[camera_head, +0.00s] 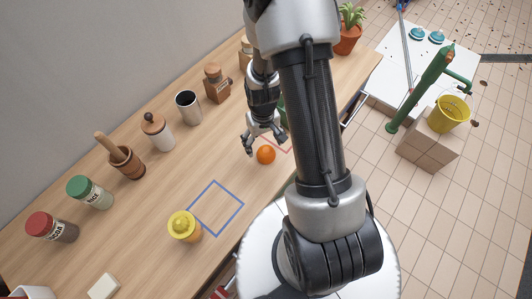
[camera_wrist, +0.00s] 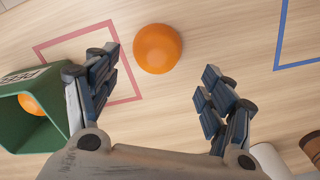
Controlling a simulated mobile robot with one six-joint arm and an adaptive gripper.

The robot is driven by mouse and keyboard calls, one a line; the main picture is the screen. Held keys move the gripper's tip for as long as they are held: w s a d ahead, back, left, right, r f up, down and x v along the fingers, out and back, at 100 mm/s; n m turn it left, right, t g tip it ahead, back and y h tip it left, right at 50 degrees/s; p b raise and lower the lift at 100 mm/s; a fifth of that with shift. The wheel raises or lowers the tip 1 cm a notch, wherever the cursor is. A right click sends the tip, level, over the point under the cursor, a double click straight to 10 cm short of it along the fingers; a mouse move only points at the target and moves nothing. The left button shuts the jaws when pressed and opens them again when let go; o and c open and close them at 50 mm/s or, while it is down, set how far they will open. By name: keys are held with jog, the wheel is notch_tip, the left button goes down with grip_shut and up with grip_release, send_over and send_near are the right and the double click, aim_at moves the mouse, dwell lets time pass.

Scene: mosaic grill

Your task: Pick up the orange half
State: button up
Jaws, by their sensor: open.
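A round orange piece (camera_head: 265,154) rests on the wooden counter, beside the red outlined square. A second orange item (camera_wrist: 32,104) sits inside a green container at the left of the wrist view.
The green container (camera_wrist: 15,82) is close beside my left finger. A yellow-topped juicer-like item (camera_head: 183,228) stands by the blue outlined square (camera_head: 216,181). Jars, a mortar (camera_head: 127,164) and a metal cup (camera_head: 188,108) line the wall.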

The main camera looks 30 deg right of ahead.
aim_at(265, 147)
jog(key=f, duration=0.1)
jog(key=f+b, duration=0.1)
jog(key=f, duration=0.1)
jog(key=f+b, duration=0.1)
jog(key=f, duration=0.1)
jog(key=shift+w+d, duration=0.1)
jog(key=shift+d, duration=0.2)
jog(key=shift+c, duration=0.6)
jog(key=c, duration=0.8)
